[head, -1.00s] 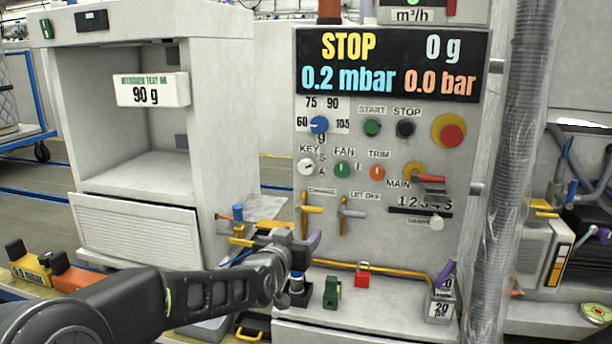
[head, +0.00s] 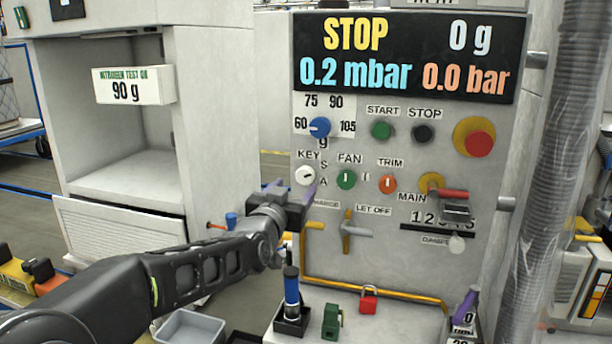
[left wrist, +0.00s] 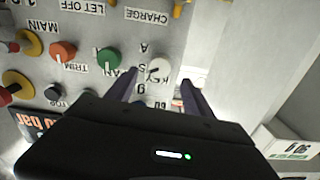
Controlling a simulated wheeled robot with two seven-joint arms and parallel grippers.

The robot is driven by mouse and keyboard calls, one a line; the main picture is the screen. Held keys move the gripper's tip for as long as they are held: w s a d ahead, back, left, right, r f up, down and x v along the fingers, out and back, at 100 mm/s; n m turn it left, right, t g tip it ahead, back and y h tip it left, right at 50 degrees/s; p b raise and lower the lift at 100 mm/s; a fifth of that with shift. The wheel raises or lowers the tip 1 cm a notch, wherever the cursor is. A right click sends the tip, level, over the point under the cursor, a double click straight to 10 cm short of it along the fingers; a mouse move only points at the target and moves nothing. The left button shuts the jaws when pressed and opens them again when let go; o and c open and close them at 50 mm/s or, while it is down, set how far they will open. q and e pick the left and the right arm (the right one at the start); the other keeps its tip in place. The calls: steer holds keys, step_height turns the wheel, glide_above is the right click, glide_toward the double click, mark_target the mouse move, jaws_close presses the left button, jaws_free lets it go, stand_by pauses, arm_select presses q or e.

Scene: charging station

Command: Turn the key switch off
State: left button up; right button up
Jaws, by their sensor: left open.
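The key switch (head: 305,175) is a round white knob under the label KEY on the grey panel (head: 460,205). In the left wrist view the white key switch (left wrist: 157,68) lies between the two purple fingers, in front of their tips. My left gripper (head: 292,188) is open just below the key switch in the head view, its fingers pointing at the panel. In the left wrist view the left gripper (left wrist: 160,82) shows its fingers spread apart, and no grip on the knob is seen. My right gripper is not in view.
The green FAN knob (head: 346,179) and orange TRIM knob (head: 387,183) sit right of the key switch. A yellow handle (head: 313,238) is below. A blue-handled tool (head: 291,285), green block (head: 332,320) and red padlock (head: 368,299) stand on the ledge. An open cabinet (head: 115,180) is at left.

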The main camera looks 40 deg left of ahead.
mark_target(304, 178)
arm_select(q)
steer(key=shift+p+x, duration=0.65)
steer(key=shift+x, duration=3.3)
steer(key=shift+c, duration=0.4)
jaws_close()
steer(key=shift+f, duration=0.1)
